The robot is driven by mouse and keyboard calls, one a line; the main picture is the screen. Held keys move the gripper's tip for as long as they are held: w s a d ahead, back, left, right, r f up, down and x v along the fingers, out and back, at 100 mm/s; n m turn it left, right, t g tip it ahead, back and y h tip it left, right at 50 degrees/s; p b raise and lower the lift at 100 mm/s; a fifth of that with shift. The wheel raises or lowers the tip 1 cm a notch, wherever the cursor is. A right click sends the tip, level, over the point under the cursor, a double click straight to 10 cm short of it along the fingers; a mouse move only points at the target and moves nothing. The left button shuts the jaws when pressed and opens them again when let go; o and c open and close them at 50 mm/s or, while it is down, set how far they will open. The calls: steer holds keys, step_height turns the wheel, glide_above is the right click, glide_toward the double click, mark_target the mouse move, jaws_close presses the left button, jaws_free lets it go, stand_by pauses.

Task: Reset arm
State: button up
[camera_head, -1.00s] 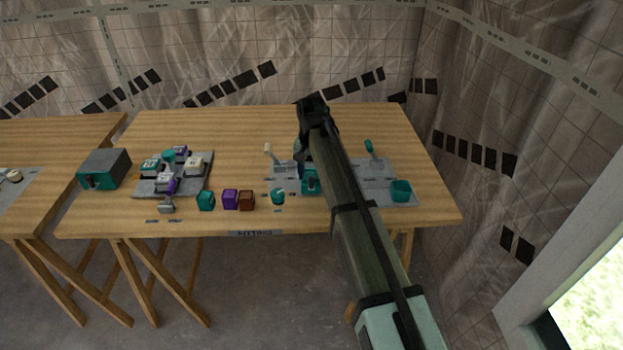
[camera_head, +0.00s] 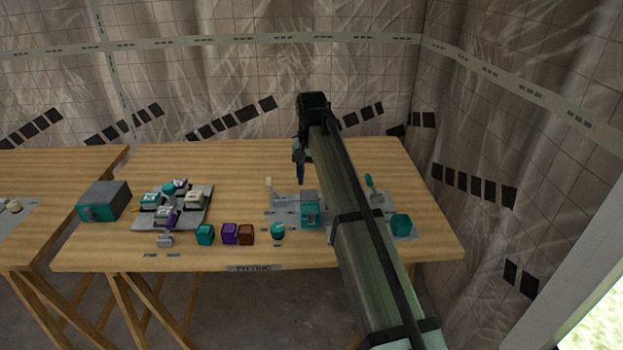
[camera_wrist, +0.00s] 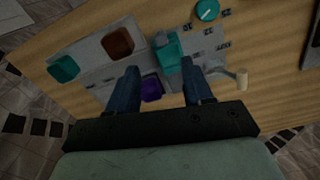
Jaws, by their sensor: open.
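My gripper (camera_head: 300,176) hangs above the panel side of the wooden table, its fingers pointing down. In the wrist view my gripper (camera_wrist: 160,85) shows two blue fingers well apart, with nothing held between them. Below is a grey panel (camera_head: 285,212) with a teal block-like part (camera_head: 310,208), a pale-handled lever (camera_head: 269,184) and a teal-handled lever (camera_head: 369,182). My forearm hides part of the panel. The wrist view shows a teal part (camera_wrist: 168,52), a purple part (camera_wrist: 151,88) and a brown part (camera_wrist: 117,43) beyond the fingers.
Teal (camera_head: 205,234), purple (camera_head: 230,233) and brown (camera_head: 246,234) cubes stand near the table's front edge. A grey board (camera_head: 146,222) with several blocks and a teal-grey box (camera_head: 104,201) are at left. The table's back middle (camera_head: 240,160) is clear. A wall stands behind.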

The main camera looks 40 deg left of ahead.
stand_by(0.3)
